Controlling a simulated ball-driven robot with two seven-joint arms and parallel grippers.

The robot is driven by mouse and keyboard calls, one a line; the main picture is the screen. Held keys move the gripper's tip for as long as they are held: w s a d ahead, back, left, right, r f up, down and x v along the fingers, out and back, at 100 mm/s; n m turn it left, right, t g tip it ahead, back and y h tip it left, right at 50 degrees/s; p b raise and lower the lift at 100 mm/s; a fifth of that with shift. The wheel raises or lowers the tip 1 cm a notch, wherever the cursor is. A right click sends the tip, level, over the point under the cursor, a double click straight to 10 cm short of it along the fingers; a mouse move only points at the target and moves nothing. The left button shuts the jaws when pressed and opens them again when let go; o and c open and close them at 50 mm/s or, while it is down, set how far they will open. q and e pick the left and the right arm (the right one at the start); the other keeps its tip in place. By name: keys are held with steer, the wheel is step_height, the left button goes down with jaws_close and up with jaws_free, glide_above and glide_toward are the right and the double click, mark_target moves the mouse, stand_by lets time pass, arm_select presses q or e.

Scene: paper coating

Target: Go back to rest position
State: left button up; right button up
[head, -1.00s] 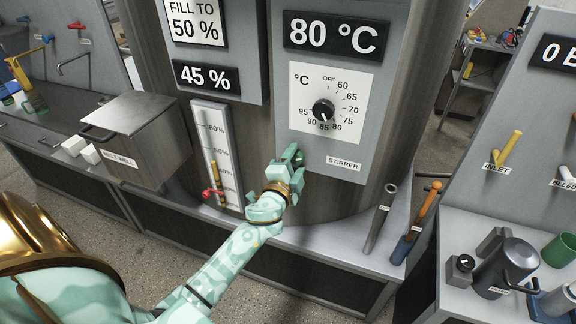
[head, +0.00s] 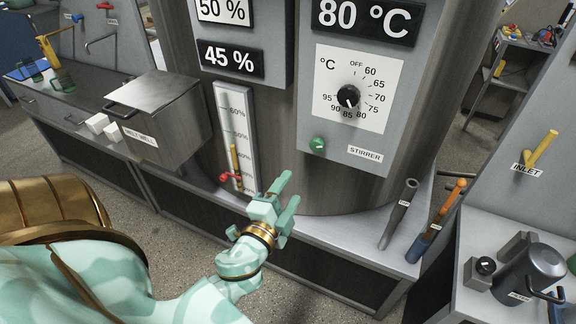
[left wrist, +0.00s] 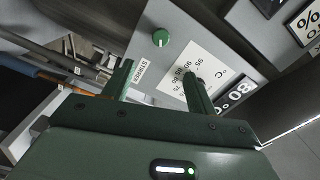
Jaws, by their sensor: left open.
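My left gripper (head: 283,190) is open and empty in the head view, in front of the steel tank and below the control panel. Its two fingers point up and to the right. The green stirrer knob (head: 318,145) sits on the panel beside the STIRRER label, apart from the fingers. In the left wrist view the open fingers (left wrist: 158,85) face the panel, and the green knob (left wrist: 160,38) shows above them. My right gripper is not in view.
The temperature dial (head: 348,96) is above the knob. A level gauge with a red valve (head: 230,177) is left of my gripper. A melt-well box (head: 160,115) stands at the left, and a dark pot (head: 528,272) is at the right. A ledge (head: 350,232) runs below the tank.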

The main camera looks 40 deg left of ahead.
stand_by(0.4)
arm_select(q)
steer(key=s+d+f+n+g+h, duration=0.1)
steer(key=s+d+f+n+g, duration=0.2)
steer(key=f, duration=0.8)
steer(key=s+d+f+n+g+h, duration=0.1)
steer(key=s+f+g+h, duration=0.3)
steer(key=f, duration=0.7)
steer(key=s+d+f+n+g+y, duration=0.15)
steer(key=s+f, duration=0.35)
steer(key=f, duration=0.6)
steer(key=s+f+n+g, duration=0.1)
steer(key=s+f+g, duration=0.1)
steer(key=s+f, duration=0.3)
steer(key=s+a+f+g, duration=0.1)
steer(key=s+f+g, duration=0.2)
steer(key=s, duration=0.8)
steer(key=s+f+n+g, duration=0.1)
steer(key=s+f+g, duration=0.2)
steer(key=s+f, duration=0.4)
steer(key=shift+s+a+f+n+h, duration=0.15)
steer(key=shift+s+a+n+h, duration=0.2)
steer(key=shift+s, duration=0.5)
